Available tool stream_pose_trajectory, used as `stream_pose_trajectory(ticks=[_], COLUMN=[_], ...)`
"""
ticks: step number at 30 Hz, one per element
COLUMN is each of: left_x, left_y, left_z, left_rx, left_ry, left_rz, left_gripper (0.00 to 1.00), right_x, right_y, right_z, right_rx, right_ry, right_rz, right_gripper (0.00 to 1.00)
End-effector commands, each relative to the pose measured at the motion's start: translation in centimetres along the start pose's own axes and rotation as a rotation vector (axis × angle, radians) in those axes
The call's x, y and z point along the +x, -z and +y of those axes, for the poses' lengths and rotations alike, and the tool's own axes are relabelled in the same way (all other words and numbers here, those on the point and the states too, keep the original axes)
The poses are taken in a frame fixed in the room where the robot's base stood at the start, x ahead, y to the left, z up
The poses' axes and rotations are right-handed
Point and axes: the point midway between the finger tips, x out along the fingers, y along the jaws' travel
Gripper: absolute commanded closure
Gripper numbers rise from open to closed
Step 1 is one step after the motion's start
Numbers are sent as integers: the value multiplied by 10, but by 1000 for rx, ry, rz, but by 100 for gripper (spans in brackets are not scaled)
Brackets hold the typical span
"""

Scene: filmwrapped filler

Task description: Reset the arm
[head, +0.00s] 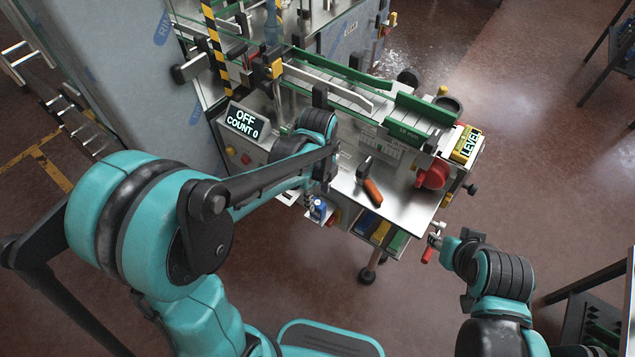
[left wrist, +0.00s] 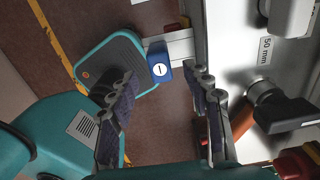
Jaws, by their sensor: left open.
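My left arm (head: 150,225) reaches in from the left over the machine's front edge. Its gripper (head: 322,182) is open and points down beside the steel worktop (head: 345,190). In the left wrist view the two fingers (left wrist: 162,92) stand wide apart with nothing held between them. A blue item with a white round label (left wrist: 160,62) shows beyond the fingertips; a blue item (head: 318,211) is also below the gripper in the head view. My right arm (head: 500,275) is at the lower right. Its gripper (head: 448,247) is small, beside a red-handled item (head: 428,252); whether it grips it is unclear.
An orange-handled tool with a black head (head: 372,190) lies on the worktop, close to the left gripper. A red knob (head: 433,174) sits at the worktop's right. The display (head: 245,121) reads "OFF COUNT 0". Coloured bins (head: 380,232) hang below. Open floor lies in front.

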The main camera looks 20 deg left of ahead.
Motion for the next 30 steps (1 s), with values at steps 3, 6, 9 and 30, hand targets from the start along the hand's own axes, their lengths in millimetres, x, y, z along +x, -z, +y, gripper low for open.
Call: stream_pose_trajectory(ticks=[3,6,9,30], left_x=[-26,-44,-55,-85], left_y=[0,0,0,-6], left_z=[0,0,0,74], left_rx=[0,0,0,-1100], left_ry=[0,0,0,372], left_rz=[0,0,0,95], left_gripper=[51,51,51,51], right_x=[0,0,0,8], right_y=[0,0,0,-5], right_z=[0,0,0,0], right_rx=[0,0,0,0], right_ry=[0,0,0,0], right_rz=[0,0,0,0], right_gripper=[60,60,60,60])
